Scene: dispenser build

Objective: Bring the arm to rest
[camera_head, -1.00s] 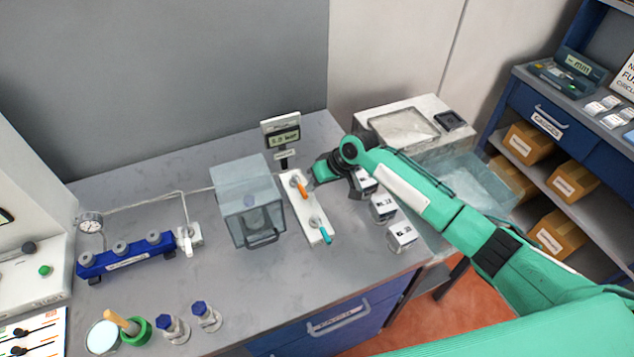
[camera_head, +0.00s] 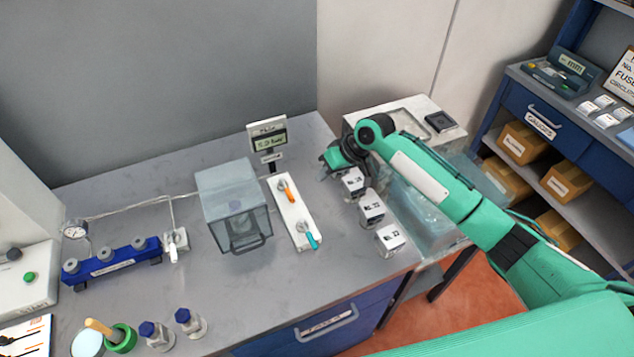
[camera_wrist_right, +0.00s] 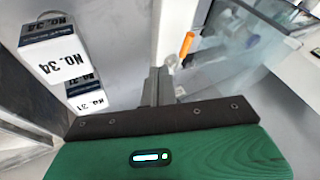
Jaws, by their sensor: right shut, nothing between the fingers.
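My right arm (camera_head: 435,180) comes in from the right, reaching over the bench's right end. Its green and black gripper (camera_head: 328,172) is near the back, right of the white valve panel (camera_head: 296,222) and beside the farthest white labelled block (camera_head: 353,183). In the right wrist view the fingers (camera_wrist_right: 158,87) are shut together and empty. A block marked NO. 34 (camera_wrist_right: 62,60) and another block (camera_wrist_right: 88,98) show at left there, apart from the fingers. The orange valve handle (camera_wrist_right: 187,44) is beyond the fingertips. My left gripper is out of view.
A clear box (camera_head: 232,205) stands left of the valve panel, with a display (camera_head: 267,140) behind. More blocks (camera_head: 372,208) (camera_head: 390,240) stand in a row toward the front edge. A blue manifold (camera_head: 112,262) is at left. Shelves (camera_head: 520,140) stand at far right.

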